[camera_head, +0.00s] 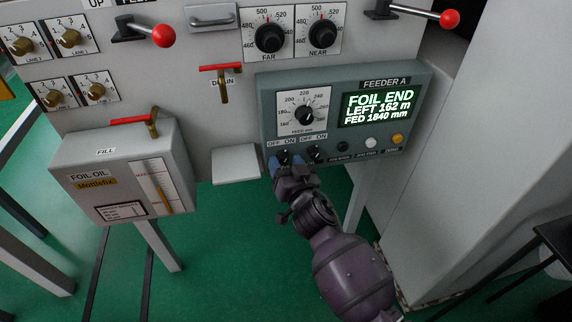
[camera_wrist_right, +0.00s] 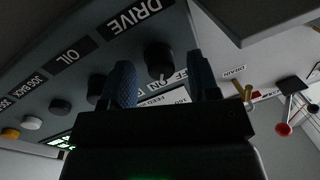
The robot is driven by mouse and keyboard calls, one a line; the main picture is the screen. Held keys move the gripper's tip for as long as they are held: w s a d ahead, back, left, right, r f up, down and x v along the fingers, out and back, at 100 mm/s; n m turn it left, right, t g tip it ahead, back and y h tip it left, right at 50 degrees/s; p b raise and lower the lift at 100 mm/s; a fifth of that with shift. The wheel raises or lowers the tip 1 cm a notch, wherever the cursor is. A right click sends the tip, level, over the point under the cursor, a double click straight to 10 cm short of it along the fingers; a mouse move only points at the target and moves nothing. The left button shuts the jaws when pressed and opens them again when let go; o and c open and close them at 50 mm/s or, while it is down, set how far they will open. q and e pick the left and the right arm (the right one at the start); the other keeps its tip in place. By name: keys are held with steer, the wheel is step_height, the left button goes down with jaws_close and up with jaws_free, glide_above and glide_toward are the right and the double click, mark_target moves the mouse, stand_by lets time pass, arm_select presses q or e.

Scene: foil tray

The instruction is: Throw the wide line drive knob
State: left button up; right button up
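The drive knob (camera_wrist_right: 158,57) is a dark round knob on the grey-green FEEDER A panel (camera_head: 268,88), beside the DRIVE label (camera_wrist_right: 136,15). In the head view the drive knob (camera_head: 283,158) is partly hidden by my right gripper (camera_head: 287,162) at the panel's lower left. In the right wrist view my right gripper (camera_wrist_right: 163,80) is open, its two blue fingers apart, with the knob showing in the gap between them. Whether either finger touches it is unclear. The knob's exact setting cannot be read. My left gripper is not in view.
A second OFF/ON knob (camera_head: 314,153) sits close to the right; its OIL label (camera_wrist_right: 70,57) shows in the wrist view. Black, white and amber buttons (camera_head: 397,139) follow. The lit display (camera_head: 377,108) reads FOIL END. A red-handled drain valve (camera_head: 221,71) and foil oil box (camera_head: 120,170) lie left.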

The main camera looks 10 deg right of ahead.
steer(key=c, duration=0.9)
steer(key=shift+o, duration=0.2)
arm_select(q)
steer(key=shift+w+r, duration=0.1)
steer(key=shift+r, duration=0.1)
arm_select(e)
steer(key=shift+r+n, duration=0.1)
steer(key=shift+n, duration=0.2)
steer(key=shift+r+n+p, duration=0.2)
steer(key=shift+n+p, duration=0.6)
steer(key=shift+n, duration=0.2)
steer(key=shift+n+g+p, duration=0.3)
steer(key=shift+n+p, duration=0.3)
steer(key=shift+n, duration=0.6)
steer(key=n, duration=0.2)
steer(key=shift+n+h+p, duration=0.3)
steer(key=shift+h+p, duration=0.1)
steer(key=shift+n, duration=0.7)
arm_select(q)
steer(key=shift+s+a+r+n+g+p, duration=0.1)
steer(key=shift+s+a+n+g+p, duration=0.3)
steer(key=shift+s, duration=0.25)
arm_select(e)
steer(key=shift+f+n+g+h, duration=0.15)
steer(key=shift+n+g+h, duration=0.15)
steer(key=shift+n, duration=0.7)
